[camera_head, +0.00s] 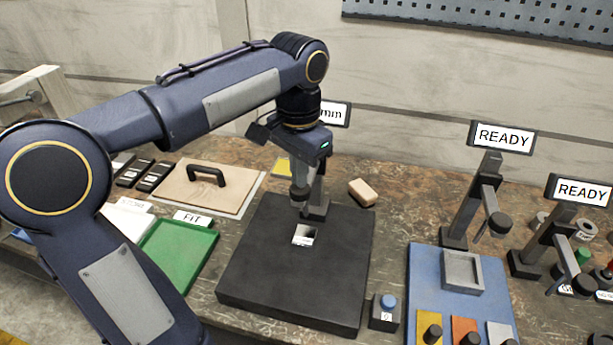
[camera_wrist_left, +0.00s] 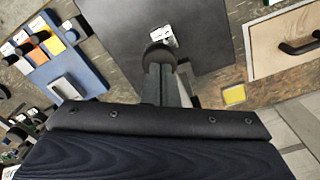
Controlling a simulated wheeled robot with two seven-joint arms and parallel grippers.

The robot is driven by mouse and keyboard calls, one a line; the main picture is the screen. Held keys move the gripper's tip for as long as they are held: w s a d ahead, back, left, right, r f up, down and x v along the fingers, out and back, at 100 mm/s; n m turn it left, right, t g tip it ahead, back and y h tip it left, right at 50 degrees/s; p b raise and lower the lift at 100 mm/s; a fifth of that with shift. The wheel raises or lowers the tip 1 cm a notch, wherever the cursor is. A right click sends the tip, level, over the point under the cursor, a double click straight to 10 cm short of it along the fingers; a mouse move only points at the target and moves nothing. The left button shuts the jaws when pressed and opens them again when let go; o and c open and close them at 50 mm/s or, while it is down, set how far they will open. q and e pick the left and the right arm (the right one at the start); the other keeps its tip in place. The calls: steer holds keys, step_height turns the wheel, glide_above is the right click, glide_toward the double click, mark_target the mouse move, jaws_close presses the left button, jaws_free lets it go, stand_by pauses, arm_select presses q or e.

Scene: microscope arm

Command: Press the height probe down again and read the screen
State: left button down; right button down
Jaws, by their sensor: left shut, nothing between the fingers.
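The height probe stand (camera_head: 317,209) is at the back of the black plate (camera_head: 290,290); my left arm hides most of it. My left gripper (camera_head: 300,190) is shut and empty, pointing down over the probe. A dark round probe part (camera_wrist_left: 158,56) shows close by in the left wrist view. Whether the fingers touch it is unclear. My right gripper is out of view.
A green tray (camera_head: 180,255) labelled FIT and a board with a black handle (camera_head: 207,174) are at the left. A blue button (camera_head: 388,301) is right of the plate. A blue board (camera_head: 450,300) and two stands with READY screens (camera_head: 503,138) are further right.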

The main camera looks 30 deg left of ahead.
mark_target(300, 197)
arm_select(q)
steer(key=shift+f+b, duration=2.05)
steer(key=shift+f, duration=1.3)
steer(key=shift+r, duration=0.2)
step_height(300, 197, up, 8)
steer(key=p, duration=0.7)
steer(key=shift+f+p, duration=0.2)
steer(key=shift+p, duration=0.2)
step_height(300, 197, up, 8)
steer(key=shift+f, duration=0.15)
